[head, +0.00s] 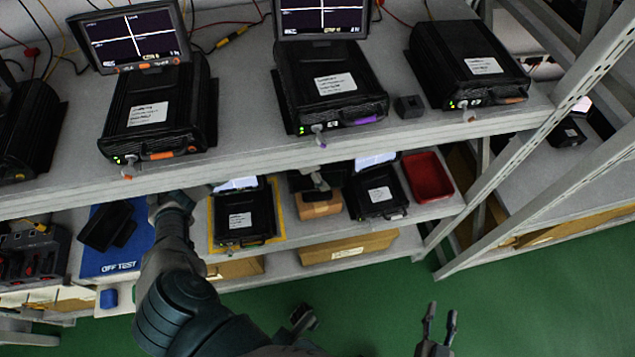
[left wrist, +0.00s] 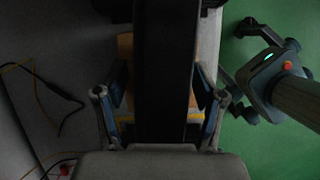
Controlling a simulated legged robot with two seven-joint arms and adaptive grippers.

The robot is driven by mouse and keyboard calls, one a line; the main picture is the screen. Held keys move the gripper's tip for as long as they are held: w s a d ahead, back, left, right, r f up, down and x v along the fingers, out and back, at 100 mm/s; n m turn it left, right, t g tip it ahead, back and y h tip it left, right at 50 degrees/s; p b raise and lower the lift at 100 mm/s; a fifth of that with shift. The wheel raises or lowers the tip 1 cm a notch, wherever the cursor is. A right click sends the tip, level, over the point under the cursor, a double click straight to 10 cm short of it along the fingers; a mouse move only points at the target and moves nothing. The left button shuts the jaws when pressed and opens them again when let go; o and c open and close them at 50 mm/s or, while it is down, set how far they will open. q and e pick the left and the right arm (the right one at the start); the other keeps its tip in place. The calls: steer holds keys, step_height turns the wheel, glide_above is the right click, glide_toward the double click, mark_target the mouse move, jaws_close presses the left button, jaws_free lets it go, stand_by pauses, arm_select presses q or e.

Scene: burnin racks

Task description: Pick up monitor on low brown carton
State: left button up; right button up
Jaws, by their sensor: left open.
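A low brown carton (head: 321,210) sits on the lower shelf. A dark monitor (head: 300,181) is on it, partly hidden under the upper shelf edge. My left arm reaches in under the upper shelf, and its gripper (head: 319,183) seems to be at the monitor. In the left wrist view my left gripper (left wrist: 160,88) is open, with its fingers on either side of the dark monitor (left wrist: 165,60). Brown carton (left wrist: 125,48) shows beneath; finger contact cannot be made out. My right gripper (head: 438,325) is over the floor, fingers apart and empty.
Black units stand on the upper shelf (head: 60,190), which overhangs the work area. Beside the carton are a black unit on a yellow mat (head: 280,235), another black unit (head: 377,192) and a red tray (head: 428,177). A blue mat (head: 95,262) lies left. Green floor (head: 540,300) is open in front.

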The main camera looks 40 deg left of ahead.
arm_select(q)
steer(key=shift+f, duration=0.2)
steer(key=shift+a+f, duration=0.2)
steer(key=shift+a, duration=0.3)
steer(key=shift+d+r, duration=0.1)
steer(key=shift+d, duration=0.2)
steer(key=c, duration=1)
steer(key=shift+d, duration=0.1)
jaws_close()
arm_select(e)
steer(key=shift+f, duration=0.2)
arm_select(q)
steer(key=shift+a+r, duration=0.1)
steer(key=shift+a, duration=0.1)
arm_select(e)
steer(key=shift+a+r, duration=0.1)
